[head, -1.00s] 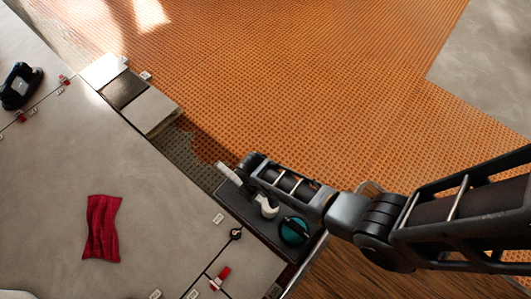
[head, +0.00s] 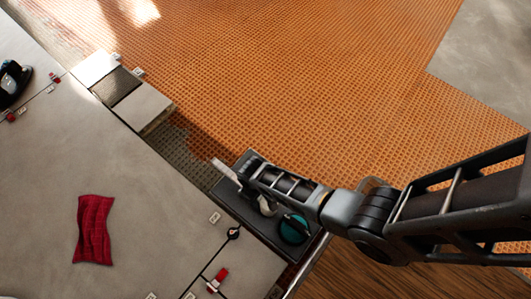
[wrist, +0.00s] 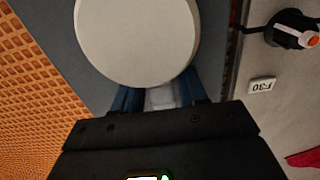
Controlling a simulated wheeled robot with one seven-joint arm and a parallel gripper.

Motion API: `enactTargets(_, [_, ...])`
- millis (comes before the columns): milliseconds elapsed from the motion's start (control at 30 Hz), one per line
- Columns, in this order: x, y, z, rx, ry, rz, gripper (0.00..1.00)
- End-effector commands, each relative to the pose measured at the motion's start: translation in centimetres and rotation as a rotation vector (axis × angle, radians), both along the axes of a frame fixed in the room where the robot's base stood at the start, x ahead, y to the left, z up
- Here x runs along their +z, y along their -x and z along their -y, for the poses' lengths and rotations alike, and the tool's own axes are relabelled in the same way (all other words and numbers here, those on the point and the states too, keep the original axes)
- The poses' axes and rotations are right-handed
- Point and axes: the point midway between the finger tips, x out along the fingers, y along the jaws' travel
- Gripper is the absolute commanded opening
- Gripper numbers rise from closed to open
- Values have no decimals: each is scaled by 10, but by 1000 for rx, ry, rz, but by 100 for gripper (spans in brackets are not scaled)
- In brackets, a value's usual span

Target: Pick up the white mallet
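The white mallet (wrist: 137,38) shows in the wrist view as a large pale round head in front of my gripper (wrist: 160,98). A pale piece, seemingly its handle, shows between the two blue fingers. In the head view a pale bar (head: 223,169), seemingly the handle end, sticks out left of my gripper over the dark tray (head: 240,210). A white rounded part, likely the head, is mostly hidden under my arm. The fingers flank the handle; the mallet head hides their reach, and I cannot tell whether they press on it.
A teal round object (head: 294,229) sits on the tray close to the mallet. A black knob (head: 234,233) and a label (head: 215,217) are beside the tray. A red cloth (head: 93,229) lies on grey tiles at left. The orange floor (head: 300,80) beyond is clear.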

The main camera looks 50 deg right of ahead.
Motion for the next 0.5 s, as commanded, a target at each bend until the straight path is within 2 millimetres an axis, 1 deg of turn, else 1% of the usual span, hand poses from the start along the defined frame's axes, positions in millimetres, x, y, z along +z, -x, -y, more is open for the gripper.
enactTargets(33, [0,0,0,0,0,0,37])
enactTargets(67, [0,0,0,0,0,0,34])
enactTargets(400, [0,0,0,0,0,0,2])
enactTargets(433, [0,0,0,0,0,0,0])
enactTargets(500, [0,0,0,0,0,0,0])
